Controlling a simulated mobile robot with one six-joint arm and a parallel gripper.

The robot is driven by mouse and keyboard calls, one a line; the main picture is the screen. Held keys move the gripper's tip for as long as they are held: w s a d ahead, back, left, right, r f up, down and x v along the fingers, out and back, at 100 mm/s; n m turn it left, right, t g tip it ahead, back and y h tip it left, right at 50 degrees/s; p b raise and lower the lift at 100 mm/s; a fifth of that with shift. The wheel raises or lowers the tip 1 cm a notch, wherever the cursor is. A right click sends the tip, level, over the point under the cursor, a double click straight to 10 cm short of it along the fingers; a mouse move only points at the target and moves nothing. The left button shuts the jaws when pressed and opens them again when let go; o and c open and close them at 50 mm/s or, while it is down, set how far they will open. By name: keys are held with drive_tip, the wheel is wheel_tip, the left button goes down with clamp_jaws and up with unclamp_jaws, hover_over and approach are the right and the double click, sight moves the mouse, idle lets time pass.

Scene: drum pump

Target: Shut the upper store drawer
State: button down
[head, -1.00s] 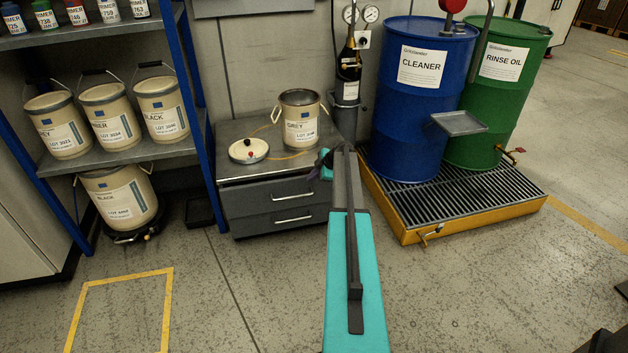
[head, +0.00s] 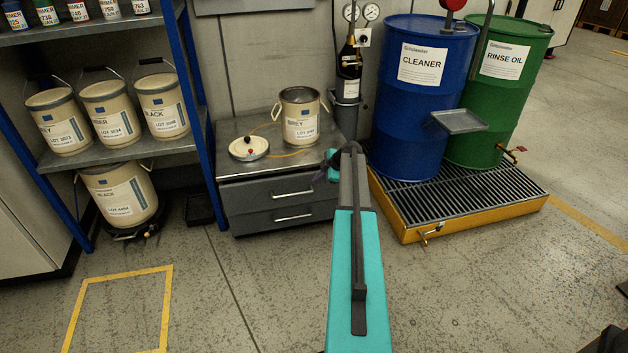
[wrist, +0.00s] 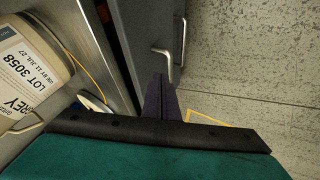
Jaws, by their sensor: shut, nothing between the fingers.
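The upper store drawer (head: 255,195) is the top grey front of the low cabinet, with a pale bar handle (head: 293,193). A dark strip shows between the cabinet top and the drawer front in the wrist view; I cannot tell how far the drawer stands out. My gripper (wrist: 160,84) is shut and empty. Its dark fingertips are close to a bar handle (wrist: 166,58) on the grey front (wrist: 142,25); I cannot tell whether they touch. In the head view my arm mostly hides the gripper, at the cabinet's right end.
The lower drawer (head: 250,222) is beneath. A GREY pail (head: 300,120) and a round lid (head: 248,149) sit on the cabinet top (head: 230,170). A shelf rack (head: 198,120) stands left, and a drum pallet (head: 455,220) stands close on the right. The floor in front is clear.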

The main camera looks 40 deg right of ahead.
drive_tip(key=v, duration=0.8)
drive_tip(key=shift+r+p, duration=0.15)
drive_tip(key=shift+p, duration=0.3)
